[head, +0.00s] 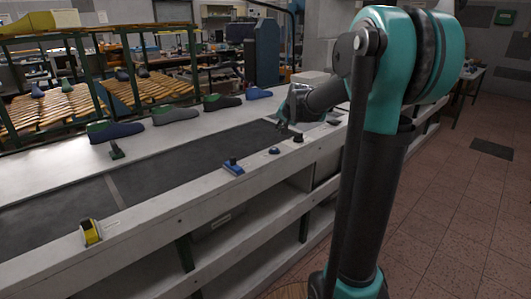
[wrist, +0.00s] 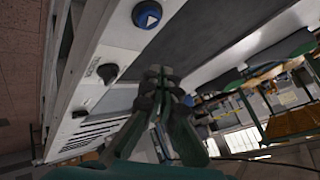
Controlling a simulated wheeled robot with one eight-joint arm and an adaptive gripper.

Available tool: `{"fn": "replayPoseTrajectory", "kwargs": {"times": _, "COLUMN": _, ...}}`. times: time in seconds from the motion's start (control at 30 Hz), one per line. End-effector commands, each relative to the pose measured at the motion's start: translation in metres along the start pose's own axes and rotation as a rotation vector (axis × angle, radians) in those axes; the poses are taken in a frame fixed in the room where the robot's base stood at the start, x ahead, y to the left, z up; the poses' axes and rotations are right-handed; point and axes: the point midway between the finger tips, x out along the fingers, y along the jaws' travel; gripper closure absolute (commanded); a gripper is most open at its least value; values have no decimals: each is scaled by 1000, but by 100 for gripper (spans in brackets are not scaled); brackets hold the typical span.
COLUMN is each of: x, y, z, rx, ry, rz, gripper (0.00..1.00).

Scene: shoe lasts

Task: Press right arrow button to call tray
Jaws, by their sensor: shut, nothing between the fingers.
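A round blue button with a white arrow (wrist: 147,15) sits on the pale front ledge of the bench, at the top of the wrist view. In the head view a small dark round button (head: 274,150) on the ledge appears to be the same one. My gripper (wrist: 161,76) is shut and empty, its fingertips together. In the head view my gripper (head: 283,126) is over the bench's dark belt, just beyond the button and apart from it. Whether it is well above the surface is hard to tell.
A black knob (head: 298,137) stands right of the button; it also shows in the wrist view (wrist: 107,72). A blue device (head: 233,167) and a yellow one (head: 90,232) sit along the ledge. Several shoe lasts (head: 176,115) line the belt's far side.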

Motion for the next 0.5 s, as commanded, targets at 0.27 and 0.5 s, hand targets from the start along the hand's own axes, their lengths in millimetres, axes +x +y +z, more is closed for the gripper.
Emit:
{"fn": "replayPoseTrajectory", "kwargs": {"times": 0.27, "x": 10, "y": -19, "z": -27, "rx": 54, "ry": 24, "rz": -27, "gripper": 100}}
{"fn": "replayPoseTrajectory", "kwargs": {"times": 0.5, "x": 10, "y": -19, "z": -27, "rx": 54, "ry": 24, "rz": -27, "gripper": 100}}
